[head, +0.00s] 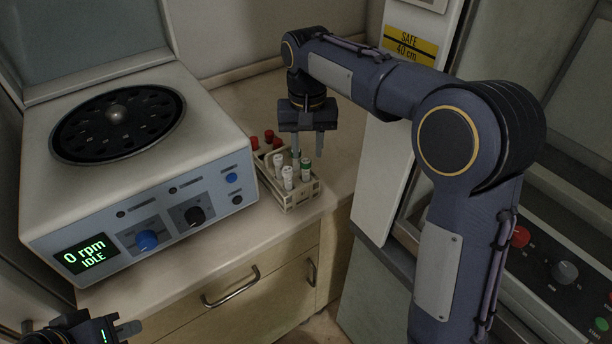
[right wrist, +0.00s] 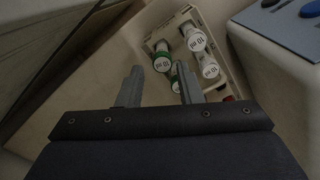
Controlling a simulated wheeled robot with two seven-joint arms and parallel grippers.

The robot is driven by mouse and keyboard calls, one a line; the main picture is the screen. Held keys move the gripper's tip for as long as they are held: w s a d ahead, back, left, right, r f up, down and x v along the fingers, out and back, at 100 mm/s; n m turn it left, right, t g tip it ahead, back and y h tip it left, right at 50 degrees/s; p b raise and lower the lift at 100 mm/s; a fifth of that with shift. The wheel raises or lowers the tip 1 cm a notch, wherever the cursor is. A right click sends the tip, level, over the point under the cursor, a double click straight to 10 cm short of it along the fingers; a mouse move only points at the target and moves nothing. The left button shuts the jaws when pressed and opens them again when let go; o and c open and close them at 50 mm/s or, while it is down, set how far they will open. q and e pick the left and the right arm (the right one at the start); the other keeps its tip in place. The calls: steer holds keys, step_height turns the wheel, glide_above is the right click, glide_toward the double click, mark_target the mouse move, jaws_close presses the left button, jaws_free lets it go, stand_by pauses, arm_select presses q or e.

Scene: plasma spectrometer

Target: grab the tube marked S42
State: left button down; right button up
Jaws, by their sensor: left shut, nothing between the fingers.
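The tube rack (head: 301,198) is a small pale crate on the counter, holding several tubes with white or red caps. Two tubes have green bands: the nearer one (head: 306,168) and one mostly hidden behind my right gripper. Two plain white-capped tubes, the front one (head: 287,174) among them, stand left of these. I cannot read S42 on any tube. My right gripper (head: 309,154) is open and empty, pointing down over the rack's right side. In the right wrist view, a green-banded tube (right wrist: 161,58) shows just beyond the fingertips. My left gripper (head: 128,331) is shut and empty at bottom left.
A centrifuge (head: 140,200) with a black rotor (head: 117,118) and a lit "0 rpm IDLE" display stands left of the rack, close to it. A tall instrument cabinet (head: 385,180) stands to the right. Counter behind the rack is clear; drawers (head: 250,300) lie below its front edge.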

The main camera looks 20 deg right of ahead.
mark_target(306, 161)
step_height(306, 161, down, 6)
steer(key=shift+a+f, duration=0.1)
steer(key=shift+f, duration=0.15)
steer(key=shift+c, duration=0.3)
jaws_close()
